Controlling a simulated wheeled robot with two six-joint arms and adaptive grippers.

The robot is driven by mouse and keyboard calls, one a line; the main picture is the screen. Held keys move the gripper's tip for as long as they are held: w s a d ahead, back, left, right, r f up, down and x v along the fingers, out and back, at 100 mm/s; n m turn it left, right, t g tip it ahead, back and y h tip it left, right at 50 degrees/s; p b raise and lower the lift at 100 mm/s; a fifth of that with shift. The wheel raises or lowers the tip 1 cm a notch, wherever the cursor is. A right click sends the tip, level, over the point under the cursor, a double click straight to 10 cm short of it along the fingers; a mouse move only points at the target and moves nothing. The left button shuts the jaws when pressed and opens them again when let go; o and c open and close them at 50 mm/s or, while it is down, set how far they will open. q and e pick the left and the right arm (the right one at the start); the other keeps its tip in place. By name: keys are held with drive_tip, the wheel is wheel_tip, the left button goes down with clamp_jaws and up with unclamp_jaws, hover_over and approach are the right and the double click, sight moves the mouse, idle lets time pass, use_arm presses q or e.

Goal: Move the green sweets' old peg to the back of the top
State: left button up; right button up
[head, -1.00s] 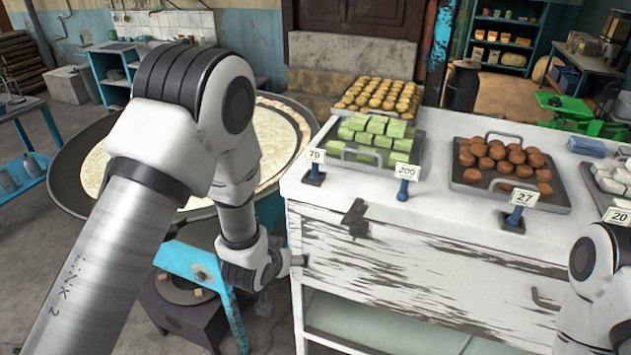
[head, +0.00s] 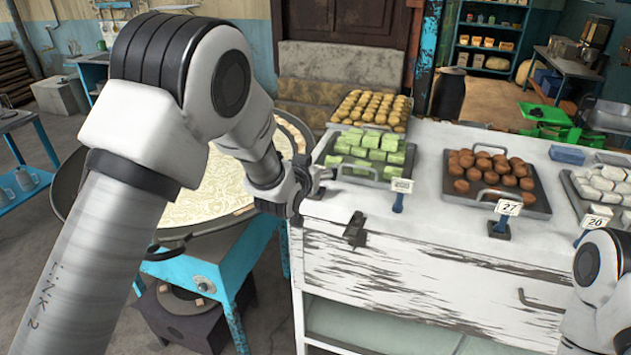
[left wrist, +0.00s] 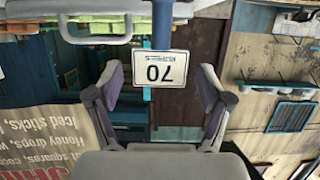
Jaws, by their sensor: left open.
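The green sweets (head: 373,150) lie on a dark tray (head: 350,178) at the left of the white counter top. In the left wrist view, which is upside down, a card reading 70 (left wrist: 160,68) on a blue peg (left wrist: 162,25) shows between the two fingers. My left gripper (head: 322,178) is open at the counter's front left corner, beside the tray, and hides this peg in the head view. I cannot tell whether the fingers touch it. A second blue peg (head: 398,203) with a white card stands at the tray's front right. My right gripper is out of view.
Yellow sweets (head: 370,108) lie on a tray behind the green ones. Brown sweets (head: 490,172) and white sweets (head: 605,180) sit on trays to the right, with a 27 peg (head: 501,225) and a 20 peg (head: 590,228) in front. A large round pan (head: 70,190) stands left.

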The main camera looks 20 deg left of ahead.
use_arm(q)
drive_tip(key=shift+w+d+f, duration=0.1)
drive_tip(key=shift+c, duration=0.3)
drive_tip(key=c, duration=1.4)
drive_tip(key=shift+r, duration=0.2)
